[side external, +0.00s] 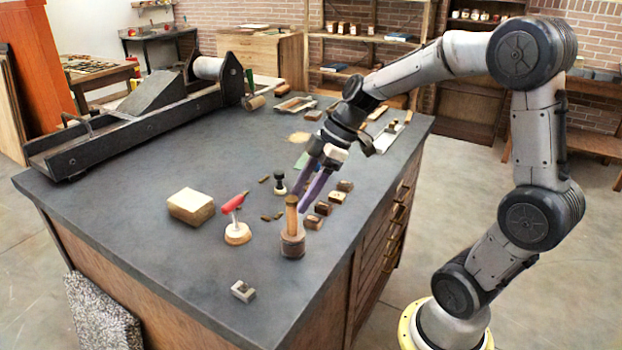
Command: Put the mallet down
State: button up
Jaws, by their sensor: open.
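The mallet (292,243) stands upright on the dark bench top, its dark round head down and its wooden handle pointing up. My gripper (298,201) comes down from the upper right, with its two purple fingers open. The fingertips are close to the handle, one on its far left side and one on its right. I cannot tell whether either finger touches the handle.
A red-handled tool in a round base (238,233) and a tan block (191,206) stand to the left. A small metal block (243,291) lies in front. Several small wooden blocks lie behind the mallet at right. A large press (150,110) fills the back left. The front left bench top is clear.

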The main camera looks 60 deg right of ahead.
jog(key=s+a+r+m+h, duration=0.1)
jog(key=s+m, duration=0.3)
jog(key=s, duration=0.4)
jog(key=s+a+r+m+t+h, duration=0.1)
jog(key=s+a+r+m+h, duration=0.1)
jog(key=s+m, duration=0.3)
jog(key=s+a+h, duration=0.1)
jog(key=s, duration=0.2)
jog(key=shift+s+a, duration=0.15)
jog(key=shift+s, duration=0.25)
